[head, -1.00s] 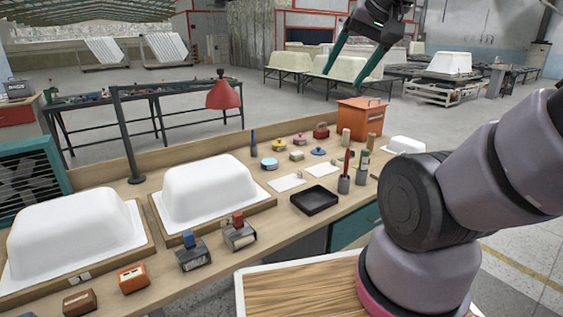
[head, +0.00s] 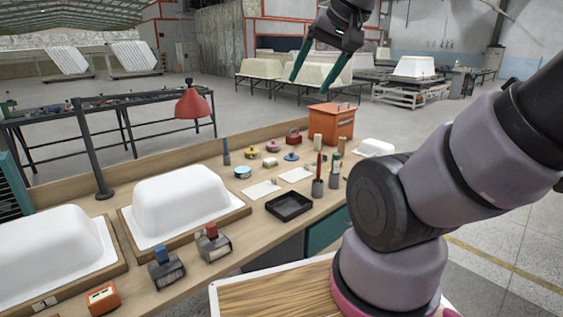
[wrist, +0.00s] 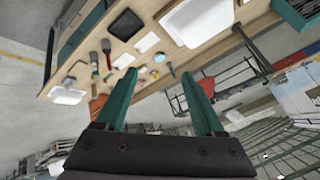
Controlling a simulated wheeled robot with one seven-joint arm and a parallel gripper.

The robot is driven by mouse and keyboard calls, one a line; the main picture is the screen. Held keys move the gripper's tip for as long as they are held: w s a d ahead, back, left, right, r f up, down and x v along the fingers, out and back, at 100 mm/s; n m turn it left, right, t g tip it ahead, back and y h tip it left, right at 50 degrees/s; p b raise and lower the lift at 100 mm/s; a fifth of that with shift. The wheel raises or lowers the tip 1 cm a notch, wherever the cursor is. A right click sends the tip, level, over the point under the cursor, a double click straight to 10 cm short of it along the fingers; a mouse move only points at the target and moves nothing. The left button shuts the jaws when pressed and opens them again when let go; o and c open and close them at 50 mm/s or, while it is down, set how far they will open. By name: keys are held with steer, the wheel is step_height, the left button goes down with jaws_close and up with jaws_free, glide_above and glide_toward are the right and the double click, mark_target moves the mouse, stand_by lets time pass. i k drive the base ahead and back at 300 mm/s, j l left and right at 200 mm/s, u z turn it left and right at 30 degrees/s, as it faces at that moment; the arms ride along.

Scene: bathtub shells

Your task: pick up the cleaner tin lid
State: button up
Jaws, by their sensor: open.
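A group of small round lids or tins lies on the bench: a yellow one (head: 251,152), a pink one (head: 272,146), a blue one (head: 291,156) and a light blue tin (head: 242,172). I cannot tell for sure which of them is the cleaner tin lid. My gripper (head: 311,86) is open and empty, high above and apart from the bench, showing behind the group in the head view. In the wrist view its two teal fingers (wrist: 158,76) stand wide apart, with the bench beyond them small and far off.
A white tub shell (head: 181,203) and a red lamp (head: 194,104) are to the left. The air around my gripper is clear.

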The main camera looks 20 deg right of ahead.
mark_target(290, 157)
steer(key=i+l+u, duration=0.15)
steer(key=l, duration=0.4)
steer(key=i+l+u, duration=0.1)
steer(key=i+l, duration=0.15)
steer(key=l, duration=0.3)
steer(key=i+l+u, duration=0.15)
steer(key=l, duration=0.45)
steer(key=i+l+u, duration=0.1)
steer(key=l, duration=0.45)
steer(key=i+l+u, duration=0.15)
steer(key=l, duration=0.5)
steer(key=i+l+u, duration=0.1)
steer(key=l, duration=0.5)
